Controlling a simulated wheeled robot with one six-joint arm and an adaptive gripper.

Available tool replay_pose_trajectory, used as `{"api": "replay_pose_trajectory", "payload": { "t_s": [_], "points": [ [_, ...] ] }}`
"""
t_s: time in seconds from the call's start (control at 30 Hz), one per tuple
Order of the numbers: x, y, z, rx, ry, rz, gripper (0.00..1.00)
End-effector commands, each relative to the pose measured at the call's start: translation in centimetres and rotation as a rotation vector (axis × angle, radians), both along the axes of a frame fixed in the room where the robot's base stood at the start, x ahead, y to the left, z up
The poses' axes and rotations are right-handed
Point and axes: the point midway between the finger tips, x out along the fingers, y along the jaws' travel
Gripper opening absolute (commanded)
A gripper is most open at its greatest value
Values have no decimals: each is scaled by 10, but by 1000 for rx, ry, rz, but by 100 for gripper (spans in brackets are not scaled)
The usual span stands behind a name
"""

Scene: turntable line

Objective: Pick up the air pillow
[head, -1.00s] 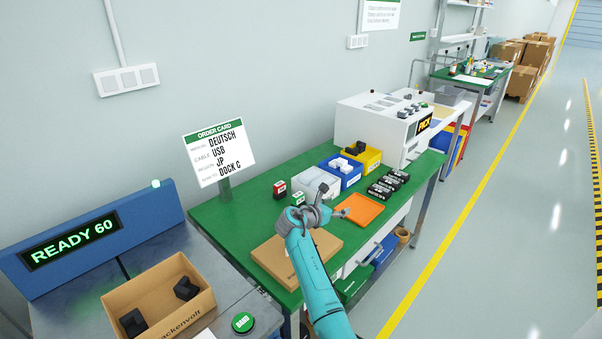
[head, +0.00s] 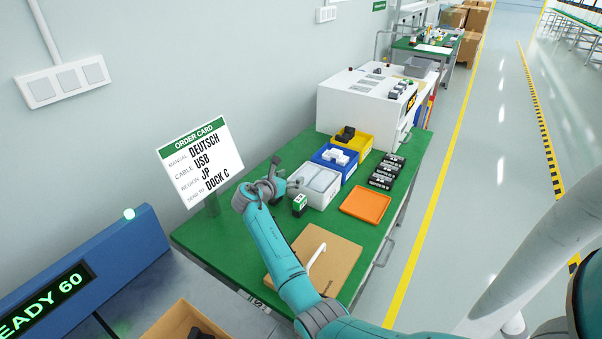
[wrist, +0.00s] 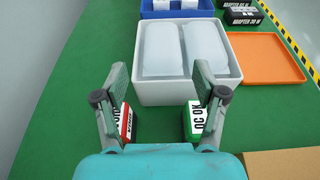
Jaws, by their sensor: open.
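Two whitish, translucent air pillows (wrist: 163,50) lie side by side in a white bin (wrist: 185,93) straight ahead of my gripper in the wrist view. In the head view, the pillows (head: 322,181) show in the bin (head: 318,204) on the green table. My gripper (wrist: 160,82) is open and empty, with its fingers spread wide at the near side of the bin. In the head view, my gripper (head: 276,180) is just left of the bin. I cannot tell its exact height above the table.
A green-and-white block marked "QC OK" (wrist: 194,120) and a red-and-white block (wrist: 126,122) stand near my fingers. A blue bin (head: 343,173), a yellow bin (head: 364,147), black adapter boxes (head: 384,175), an orange tray (head: 366,204) and a cardboard piece (head: 335,260) share the table.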

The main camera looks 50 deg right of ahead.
Motion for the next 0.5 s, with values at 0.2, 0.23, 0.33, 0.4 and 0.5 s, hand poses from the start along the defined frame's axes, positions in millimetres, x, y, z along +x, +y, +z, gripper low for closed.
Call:
{"api": "replay_pose_trajectory", "payload": {
  "t_s": [0.2,0.23,0.33,0.4,0.5],
  "points": [
    [2,-30,-9,1,2,-2,71],
    [2,-33,-10,1,1,-1,71],
    [2,-39,-12,1,0,-2,71],
    [2,-42,-13,1,0,-2,71],
    [3,-52,-16,0,1,-2,71]
  ]
}}
